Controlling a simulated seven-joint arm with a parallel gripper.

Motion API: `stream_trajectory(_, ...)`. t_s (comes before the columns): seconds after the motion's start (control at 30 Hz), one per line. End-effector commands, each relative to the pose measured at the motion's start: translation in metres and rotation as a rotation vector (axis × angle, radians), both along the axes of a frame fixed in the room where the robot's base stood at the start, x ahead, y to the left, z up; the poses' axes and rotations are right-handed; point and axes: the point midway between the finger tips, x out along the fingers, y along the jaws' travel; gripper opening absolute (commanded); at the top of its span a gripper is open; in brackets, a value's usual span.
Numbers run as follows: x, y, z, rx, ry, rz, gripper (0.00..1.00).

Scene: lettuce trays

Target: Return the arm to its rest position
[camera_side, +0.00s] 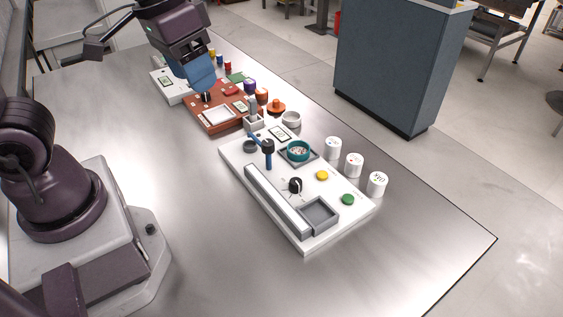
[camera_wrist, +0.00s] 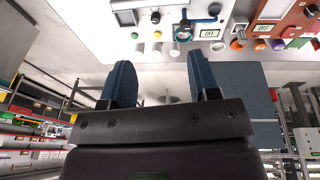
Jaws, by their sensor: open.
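My gripper (camera_side: 199,76) is at the upper left of the side view, near the red-brown panel (camera_side: 228,127), and its blue fingers point down and to the right. How high it is above the panel is hard to tell. In the wrist view its two blue fingers (camera_wrist: 162,86) stand apart with nothing between them. That view looks across the panels and the table's edge into the room.
Another white panel (camera_side: 161,82) lies behind. The table's near right (camera_side: 400,260) is clear.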

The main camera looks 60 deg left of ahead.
Motion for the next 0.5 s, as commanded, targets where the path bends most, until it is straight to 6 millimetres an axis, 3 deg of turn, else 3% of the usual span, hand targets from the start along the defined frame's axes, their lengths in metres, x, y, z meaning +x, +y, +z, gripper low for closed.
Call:
stream_trajectory(0.2, -0.036, 0.003, 0.027, 0.082, -0.187, -0.082, 0.56)
stream_trajectory(0.5, -0.044, 0.008, 0.043, 0.102, -0.276, -0.049, 0.56)
